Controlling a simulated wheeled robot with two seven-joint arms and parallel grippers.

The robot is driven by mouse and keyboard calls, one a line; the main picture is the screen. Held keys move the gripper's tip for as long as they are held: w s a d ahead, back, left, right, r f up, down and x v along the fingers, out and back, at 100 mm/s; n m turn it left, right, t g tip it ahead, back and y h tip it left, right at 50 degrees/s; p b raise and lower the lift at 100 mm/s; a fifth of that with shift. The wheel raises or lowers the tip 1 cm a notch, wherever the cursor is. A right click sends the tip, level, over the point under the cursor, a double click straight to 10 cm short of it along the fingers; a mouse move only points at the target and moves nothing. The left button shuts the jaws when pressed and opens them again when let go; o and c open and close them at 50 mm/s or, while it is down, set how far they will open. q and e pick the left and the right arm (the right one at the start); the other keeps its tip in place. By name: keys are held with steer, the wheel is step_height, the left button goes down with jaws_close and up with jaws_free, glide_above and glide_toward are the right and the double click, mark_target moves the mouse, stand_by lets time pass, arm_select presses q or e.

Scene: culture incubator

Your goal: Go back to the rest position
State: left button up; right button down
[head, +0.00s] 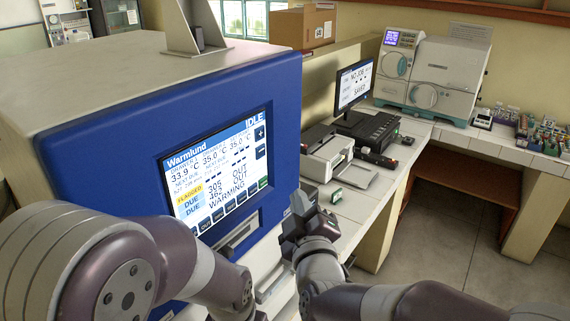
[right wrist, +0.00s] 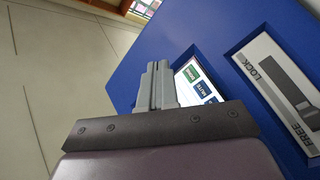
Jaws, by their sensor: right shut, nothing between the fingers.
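My right gripper (head: 303,222) is in front of the blue incubator front (head: 290,150), low and right of its screen, with its fingers together and empty. In the right wrist view, the closed fingers (right wrist: 156,85) overlap the edge of the incubator's screen (right wrist: 200,88). I cannot tell if they touch anything. The screen (head: 215,170) in the head view reads Warmlund and IDLE. A lock/free lever (right wrist: 285,85) sits on a pale plate at the right of the wrist view. My left arm crosses the lower left of the head view; its gripper is out of the picture.
A tiled bench (head: 350,205) stands right of the incubator with a printer (head: 328,155), a monitor (head: 354,86) and a keyboard unit. A grey-white machine (head: 432,78) and several small boxes stand further back. The floor (head: 440,235) on the right is clear.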

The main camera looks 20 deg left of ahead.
steer(key=s+d+f+m+g+h+b, duration=0.1)
steer(key=s+f+m+g, duration=0.2)
steer(key=f, duration=0.5)
steer(key=s+d+f+m+g, duration=0.1)
steer(key=s+d+f+g, duration=0.15)
steer(key=f+g, duration=0.35)
steer(key=s+d+f+m+g+h+b, duration=0.2)
steer(key=s+d+f+m, duration=0.1)
steer(key=d, duration=0.6)
steer(key=s+d+f+m+g+h+b, duration=0.1)
steer(key=s+d+f+m, duration=0.3)
steer(key=d, duration=0.5)
steer(key=s+d+f+m+g+h+b, duration=0.2)
steer(key=s+d+f+m+g+h, duration=0.1)
steer(key=s+d+f, duration=0.2)
steer(key=d+f, duration=0.2)
steer(key=d, duration=0.2)
steer(key=shift+g+h+b, duration=0.3)
steer(key=shift+g+b, duration=0.05)
steer(key=shift+g, duration=0.05)
steer(key=shift+s+d, duration=0.1)
